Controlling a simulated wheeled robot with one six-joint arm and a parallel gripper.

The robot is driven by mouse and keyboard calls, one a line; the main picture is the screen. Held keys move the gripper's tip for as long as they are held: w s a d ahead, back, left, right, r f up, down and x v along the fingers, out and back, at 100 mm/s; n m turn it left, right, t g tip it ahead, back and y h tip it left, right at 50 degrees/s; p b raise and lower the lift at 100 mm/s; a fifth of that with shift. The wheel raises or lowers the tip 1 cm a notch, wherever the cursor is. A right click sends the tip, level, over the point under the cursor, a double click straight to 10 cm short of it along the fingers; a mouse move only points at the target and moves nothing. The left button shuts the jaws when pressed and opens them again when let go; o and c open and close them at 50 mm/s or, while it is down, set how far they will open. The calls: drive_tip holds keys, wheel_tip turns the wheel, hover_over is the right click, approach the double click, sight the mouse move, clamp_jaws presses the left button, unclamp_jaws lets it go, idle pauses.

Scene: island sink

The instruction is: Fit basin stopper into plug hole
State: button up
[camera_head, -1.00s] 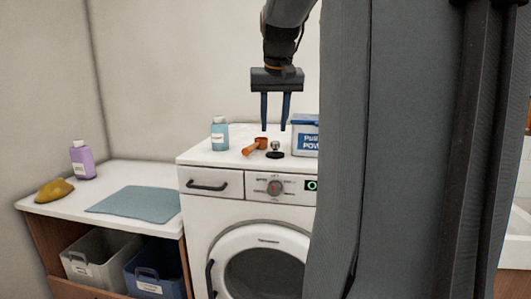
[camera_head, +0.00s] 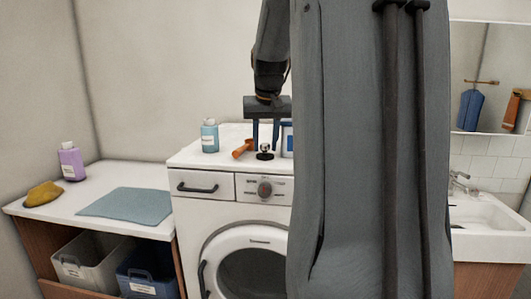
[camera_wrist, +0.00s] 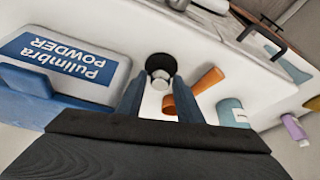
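The basin stopper, a black disc with a metal knob, stands on the washing machine's white top in the head view (camera_head: 265,155). It also shows in the wrist view (camera_wrist: 162,63), just beyond my fingertips. My gripper (camera_head: 265,144) points down over the stopper with its fingers apart. In the wrist view my gripper (camera_wrist: 159,84) has the knob between its fingertips in the picture; I cannot tell whether either finger touches it. The white basin (camera_head: 488,222) with its tap (camera_head: 460,182) is at the right. Its plug hole is not visible.
On the washing machine (camera_head: 205,212) are an orange scoop (camera_wrist: 208,80), a teal bottle (camera_head: 209,136) and a powder box (camera_wrist: 62,65) close beside my gripper.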

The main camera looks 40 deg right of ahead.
clamp_jaws()
drive_tip(key=shift+r, duration=0.1)
